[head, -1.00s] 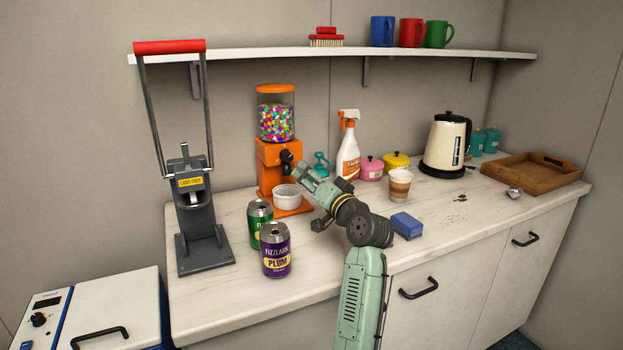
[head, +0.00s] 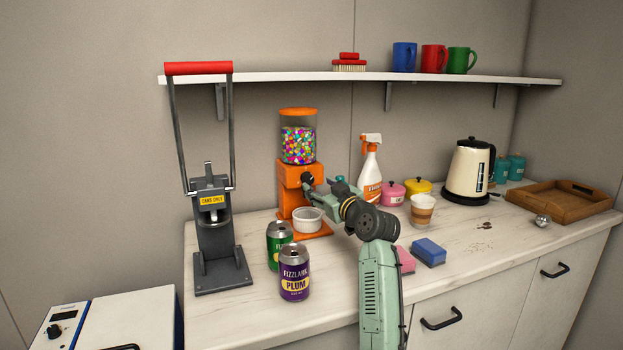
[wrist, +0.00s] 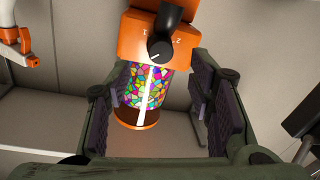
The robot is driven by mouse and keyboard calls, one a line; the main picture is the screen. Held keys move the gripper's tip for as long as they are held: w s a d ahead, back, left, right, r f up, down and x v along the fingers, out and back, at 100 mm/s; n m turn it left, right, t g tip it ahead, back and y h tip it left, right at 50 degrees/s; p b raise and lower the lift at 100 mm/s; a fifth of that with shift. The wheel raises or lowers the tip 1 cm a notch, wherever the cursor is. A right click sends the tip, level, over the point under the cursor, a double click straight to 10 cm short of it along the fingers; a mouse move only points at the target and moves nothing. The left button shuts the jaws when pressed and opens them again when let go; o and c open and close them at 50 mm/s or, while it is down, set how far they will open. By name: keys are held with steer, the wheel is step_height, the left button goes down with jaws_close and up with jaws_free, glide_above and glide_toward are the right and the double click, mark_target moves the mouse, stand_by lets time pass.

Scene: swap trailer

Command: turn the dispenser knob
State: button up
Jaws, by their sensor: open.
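The orange dispenser (head: 290,181) stands at the back of the counter with a clear drum of coloured candies on top. Its black knob (head: 308,180) is on the front face. In the wrist view the knob (wrist: 160,45) sits at the top centre between markings, and the view is upside down. My gripper (head: 313,188) is close in front of the knob in the head view. In the wrist view its two dark-padded fingers (wrist: 163,95) are spread apart with nothing between the pads. Whether a finger touches the knob cannot be told. A white cup (head: 308,221) stands under the dispenser's outlet.
A green can (head: 279,243) and a purple can (head: 294,273) stand in front of the dispenser. A spray bottle (head: 371,172) is close behind my gripper, with a pink pot (head: 392,194) beside it. A can crusher (head: 216,236) stands at left. A blue sponge (head: 429,252) lies near my arm.

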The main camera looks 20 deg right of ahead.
mark_target(310, 180)
steer(key=w, duration=0.1)
steer(key=w+p, duration=0.1)
steer(key=w, duration=0.2)
steer(key=shift+w+a+r, duration=0.15)
steer(key=shift+w+a, duration=0.15)
steer(key=shift+w+a+p, duration=0.1)
steer(key=shift+w+p, duration=0.25)
steer(key=shift+w, duration=0.4)
steer(key=shift+c, duration=0.2)
jaws_close()
